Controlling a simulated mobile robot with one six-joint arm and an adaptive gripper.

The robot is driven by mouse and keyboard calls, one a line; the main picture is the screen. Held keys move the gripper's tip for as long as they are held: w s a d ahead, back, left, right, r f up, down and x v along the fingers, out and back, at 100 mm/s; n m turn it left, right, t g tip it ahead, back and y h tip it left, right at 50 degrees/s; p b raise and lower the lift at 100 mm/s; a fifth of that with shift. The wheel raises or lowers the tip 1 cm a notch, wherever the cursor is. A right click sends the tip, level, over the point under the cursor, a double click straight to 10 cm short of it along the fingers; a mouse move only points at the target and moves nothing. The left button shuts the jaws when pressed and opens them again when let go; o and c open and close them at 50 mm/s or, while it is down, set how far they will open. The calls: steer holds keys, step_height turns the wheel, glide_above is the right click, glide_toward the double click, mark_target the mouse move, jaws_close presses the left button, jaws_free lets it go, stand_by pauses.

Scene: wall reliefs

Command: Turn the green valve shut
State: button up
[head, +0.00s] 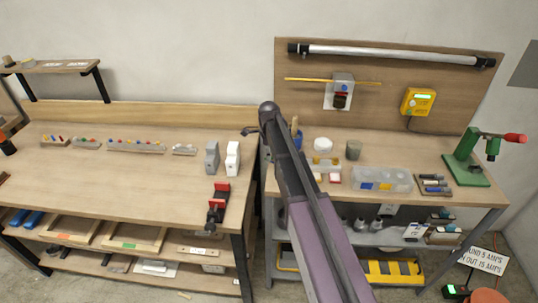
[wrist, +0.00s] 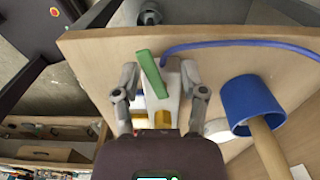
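In the wrist view, a green bar-shaped handle (wrist: 151,73), which looks like the valve's lever, lies slanted between the two fingers of my gripper (wrist: 160,78). A pale body with a yellow part (wrist: 162,119) shows below it. The fingers are spread, one on each side of the handle; I cannot tell whether either touches it. In the head view my arm reaches up toward the gap between the two benches and hides the valve; the gripper's fingers are not clear there.
In the wrist view, a blue hose (wrist: 240,45) runs along the wooden panel, and a blue cup-like piece on a wooden rod (wrist: 243,103) is close to the right. In the head view, the left bench (head: 100,180) and the right bench (head: 400,205) hold several small items.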

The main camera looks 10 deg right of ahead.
steer(key=shift+r+p, duration=6.95)
steer(key=s+d+f+n+b, duration=0.1)
steer(key=s+f+n+b, duration=0.9)
steer(key=s, duration=0.3)
steer(key=s+f+n+b, duration=0.9)
steer(key=s+n, duration=0.1)
steer(key=s, duration=0.3)
steer(key=shift+s+d+f+n+b, duration=0.3)
steer(key=shift+d+f+n+b, duration=0.05)
steer(key=shift+d+n, duration=0.05)
steer(key=w+a+r+m+p, duration=0.1)
steer(key=w+r+m+p, duration=0.8)
steer(key=w, duration=0.4)
steer(key=w+a+r+m+p, duration=0.1)
steer(key=w+r+m+p, duration=0.8)
steer(key=w, duration=0.3)
steer(key=shift+w+r+p, duration=0.4)
steer(key=shift+r+p, duration=0.4)
steer(key=shift+p, duration=0.05)
steer(key=shift+f, duration=0.15)
